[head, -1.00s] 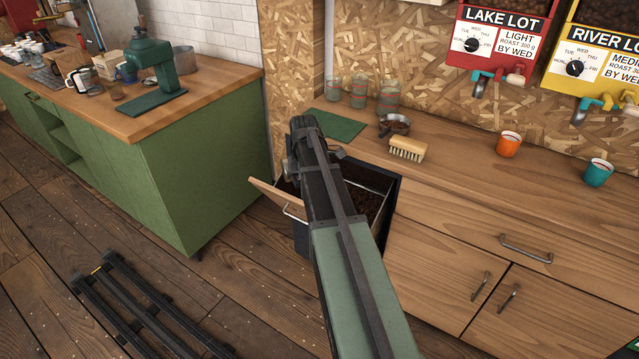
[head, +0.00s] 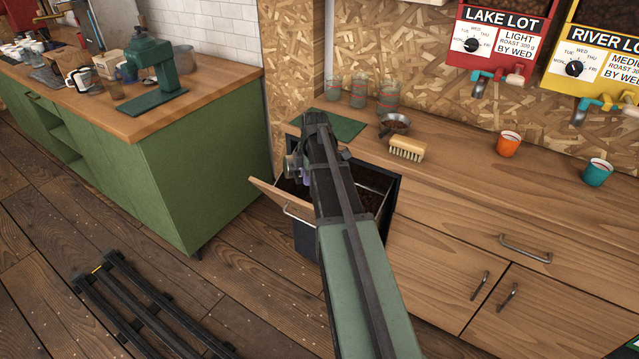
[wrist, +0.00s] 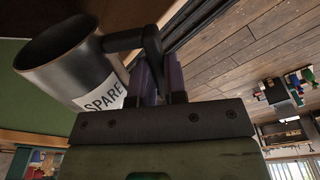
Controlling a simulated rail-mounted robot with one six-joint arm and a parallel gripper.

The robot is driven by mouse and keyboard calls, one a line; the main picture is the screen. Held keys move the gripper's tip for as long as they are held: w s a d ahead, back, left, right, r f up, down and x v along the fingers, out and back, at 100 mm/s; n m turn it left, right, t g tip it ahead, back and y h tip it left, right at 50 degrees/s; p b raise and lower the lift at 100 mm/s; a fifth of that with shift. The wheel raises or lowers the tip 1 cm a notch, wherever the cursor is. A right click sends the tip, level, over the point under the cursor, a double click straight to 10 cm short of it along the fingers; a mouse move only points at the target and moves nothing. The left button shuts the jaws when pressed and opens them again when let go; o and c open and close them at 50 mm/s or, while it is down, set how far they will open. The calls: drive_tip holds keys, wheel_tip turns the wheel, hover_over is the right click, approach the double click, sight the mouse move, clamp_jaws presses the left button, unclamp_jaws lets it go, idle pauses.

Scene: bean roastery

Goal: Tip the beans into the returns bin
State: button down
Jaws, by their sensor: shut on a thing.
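In the wrist view, my gripper (wrist: 158,82) is shut on the handle of a dark metal cup (wrist: 62,68) labelled SPARE. The floor shows at the top of that view, and the cup's mouth faces the upper left, so the cup looks tipped well over. Its visible inside is dark, and I cannot tell whether beans are in it. In the head view, my arm hangs over the pulled-out bin (head: 376,181), which holds dark beans (head: 368,200). My arm hides part of the bin and most of the gripper.
A wooden brush (head: 407,149) and a small pan of beans (head: 394,124) lie on the counter right of the bin. Several glasses (head: 359,95) stand behind a green mat (head: 337,125). A green cabinet (head: 190,165) stands to the left, with open floor between.

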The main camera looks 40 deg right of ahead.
drive_tip(key=shift+s+d+r+t+y+b, duration=0.1)
drive_tip(key=shift+d+r+t+y, duration=0.2)
drive_tip(key=shift+y, duration=0.35)
drive_tip(key=shift+s+d+r+t+y+b, duration=0.15)
drive_tip(key=shift+d+y, duration=0.25)
drive_tip(key=shift+y, duration=0.2)
drive_tip(key=shift+s+d+r+t+y+b, duration=0.15)
drive_tip(key=shift+d+t+y, duration=0.15)
drive_tip(key=shift+y, duration=0.35)
idle(2.4)
